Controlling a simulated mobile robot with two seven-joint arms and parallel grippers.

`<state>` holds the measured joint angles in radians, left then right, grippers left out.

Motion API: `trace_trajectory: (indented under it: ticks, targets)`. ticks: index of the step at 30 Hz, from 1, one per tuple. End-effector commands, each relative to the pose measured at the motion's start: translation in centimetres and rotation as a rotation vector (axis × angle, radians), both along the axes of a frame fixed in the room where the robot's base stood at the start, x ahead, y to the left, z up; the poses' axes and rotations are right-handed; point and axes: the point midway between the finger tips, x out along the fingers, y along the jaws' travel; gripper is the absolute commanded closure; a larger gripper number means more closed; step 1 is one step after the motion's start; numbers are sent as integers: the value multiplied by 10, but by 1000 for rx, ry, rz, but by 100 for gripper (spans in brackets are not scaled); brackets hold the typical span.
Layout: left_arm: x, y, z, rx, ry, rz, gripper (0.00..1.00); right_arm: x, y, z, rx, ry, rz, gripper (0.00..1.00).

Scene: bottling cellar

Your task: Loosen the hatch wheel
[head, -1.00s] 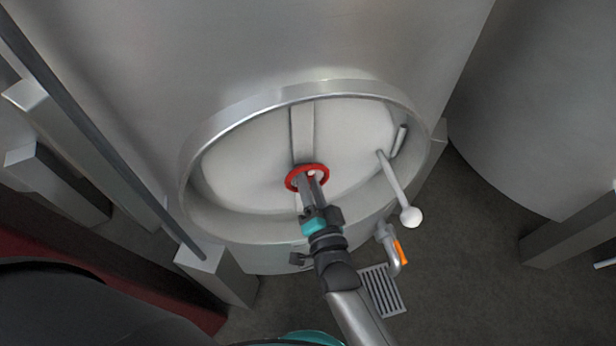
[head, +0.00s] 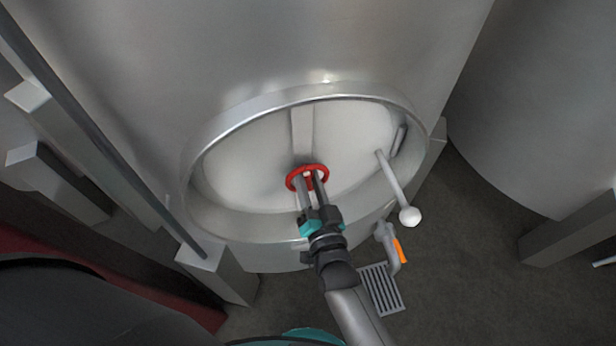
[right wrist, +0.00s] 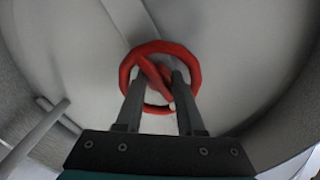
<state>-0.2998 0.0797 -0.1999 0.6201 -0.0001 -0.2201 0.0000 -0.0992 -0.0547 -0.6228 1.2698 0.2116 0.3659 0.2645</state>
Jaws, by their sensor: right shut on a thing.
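The red hatch wheel (head: 322,168) sits at the middle of the round pale hatch door (head: 240,165) on the steel tank. My right gripper (head: 311,178) reaches it from below, with its fingers at the wheel. In the right wrist view the wheel (right wrist: 190,62) fills the space ahead of the fingers (right wrist: 156,82). A red spoke runs slantwise between the two fingers, and the gripper is shut on the wheel. The fingertips and hub are partly hidden there. My left gripper does not show.
A raised metal rim (head: 190,185) surrounds the door. A handle with a white ball (head: 410,216) sticks out right of the wheel. Below it are a pipe with an orange lever (head: 399,251) and a floor grate (head: 382,290). A tank leg (head: 215,265) stands lower left.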

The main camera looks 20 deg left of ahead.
Motion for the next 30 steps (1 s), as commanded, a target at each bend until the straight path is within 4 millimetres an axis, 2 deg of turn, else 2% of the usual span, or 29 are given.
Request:
trace_trajectory:
  ticks: [30]
  targets:
    - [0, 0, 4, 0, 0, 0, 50, -1, -1, -3, -171, -95, 1, 100]
